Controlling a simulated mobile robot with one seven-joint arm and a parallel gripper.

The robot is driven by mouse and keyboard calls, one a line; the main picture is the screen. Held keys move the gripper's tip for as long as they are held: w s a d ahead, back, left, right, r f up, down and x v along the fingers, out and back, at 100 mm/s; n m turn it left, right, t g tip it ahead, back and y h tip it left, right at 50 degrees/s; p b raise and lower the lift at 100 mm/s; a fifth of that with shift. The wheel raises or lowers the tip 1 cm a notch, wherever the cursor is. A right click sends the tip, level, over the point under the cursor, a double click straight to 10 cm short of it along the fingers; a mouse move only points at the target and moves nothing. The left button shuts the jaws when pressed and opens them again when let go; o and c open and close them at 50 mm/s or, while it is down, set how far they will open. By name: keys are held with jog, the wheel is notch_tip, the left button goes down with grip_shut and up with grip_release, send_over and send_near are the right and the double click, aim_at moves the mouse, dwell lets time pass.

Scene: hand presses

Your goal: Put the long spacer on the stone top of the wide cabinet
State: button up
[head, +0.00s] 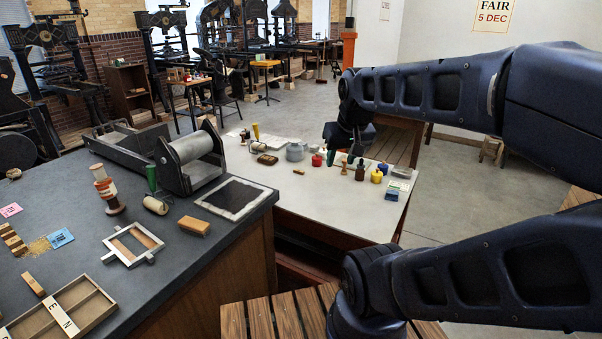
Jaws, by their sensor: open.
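My gripper (342,160) is at the end of my dark arm, low over the far right part of a pale grey top (315,205), its fingers apart. I see nothing between them, but they are small and dark here. A dark grey stone-like top (75,180) on a wooden cabinet fills the left foreground; I cannot tell for sure which top is the wide cabinet's. No piece is clearly the long spacer. Candidates are a small brown piece (299,172) on the pale top, left of my gripper, and a wooden strip (33,284) on the dark top.
Bottles and jars, including a yellow one (376,177) and a red one (316,160), stand close around my gripper. A roller press (190,160), a wood block (194,225), a metal frame (133,243) and a type tray (65,312) crowd the dark top. The pale top's front is clear.

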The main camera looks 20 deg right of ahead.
jog(key=w+a+m+g+y, duration=0.1)
jog(key=w+a+m+y, duration=0.2)
jog(key=w, duration=0.6)
jog(key=m+t+y, duration=0.6)
jog(key=m+y, duration=0.1)
jog(key=m, duration=1.7)
send_over(304, 175)
jog(key=s+d, duration=0.7)
jog(key=f, duration=3.6)
jog(key=shift+w+d+f, duration=0.15)
jog(key=shift+d, duration=0.05)
jog(key=shift+h, duration=0.3)
jog(key=shift+x, duration=5.35)
jog(key=shift+a, duration=0.15)
grip_shut()
